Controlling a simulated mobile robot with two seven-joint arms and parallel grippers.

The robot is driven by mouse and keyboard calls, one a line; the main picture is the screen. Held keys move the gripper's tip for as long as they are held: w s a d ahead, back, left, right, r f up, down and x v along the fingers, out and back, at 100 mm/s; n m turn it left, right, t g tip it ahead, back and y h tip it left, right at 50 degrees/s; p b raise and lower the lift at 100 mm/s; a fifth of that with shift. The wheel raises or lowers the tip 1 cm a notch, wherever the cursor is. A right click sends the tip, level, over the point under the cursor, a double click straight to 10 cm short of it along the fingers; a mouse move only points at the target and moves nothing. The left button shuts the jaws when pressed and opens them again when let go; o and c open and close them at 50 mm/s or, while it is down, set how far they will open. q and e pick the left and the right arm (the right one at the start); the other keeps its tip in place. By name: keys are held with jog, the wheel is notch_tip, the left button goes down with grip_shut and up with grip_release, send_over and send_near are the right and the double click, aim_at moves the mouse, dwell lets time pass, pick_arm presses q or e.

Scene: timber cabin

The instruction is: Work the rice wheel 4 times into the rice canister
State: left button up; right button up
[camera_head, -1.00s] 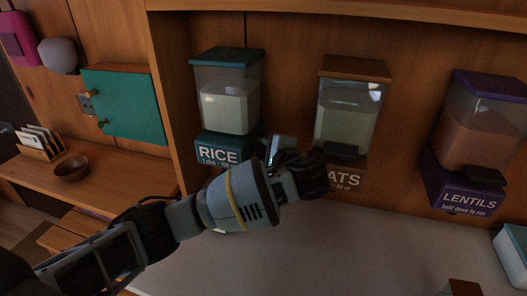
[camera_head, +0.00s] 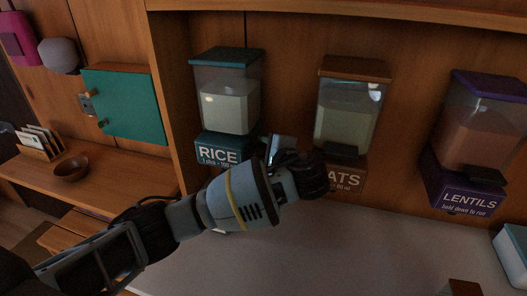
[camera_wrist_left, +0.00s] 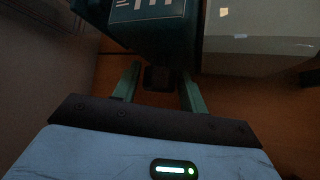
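The rice dispenser (camera_head: 228,105) hangs on the wooden wall, with a teal lid, a clear bin of pale grain and a teal base labelled RICE. My left gripper (camera_head: 280,148) is just right of that base, in front of the gap before the oats dispenser. In the left wrist view, its two green fingers (camera_wrist_left: 160,88) stand on either side of a dark knob (camera_wrist_left: 158,79), probably the rice wheel, with narrow gaps visible. The teal base (camera_wrist_left: 155,30) is just above them. I cannot make out a separate rice canister. My right gripper is not in view.
The oats dispenser (camera_head: 347,110) is close right of my gripper, partly hidden by it. The lentils dispenser (camera_head: 480,135) hangs farther right. A pale counter (camera_head: 350,245) below is mostly clear, with a teal-lidded box (camera_head: 513,255) at its right. A brown bowl (camera_head: 71,169) sits at left.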

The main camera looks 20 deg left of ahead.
pick_arm(q)
jog(key=shift+o, duration=1.1)
jog(key=v, duration=0.7)
jog(key=shift+s+d, duration=0.2)
jog(key=shift+s, duration=0.1)
jog(key=shift+r, duration=0.1)
jog(key=shift+d, duration=0.1)
jog(key=shift+c, duration=0.2)
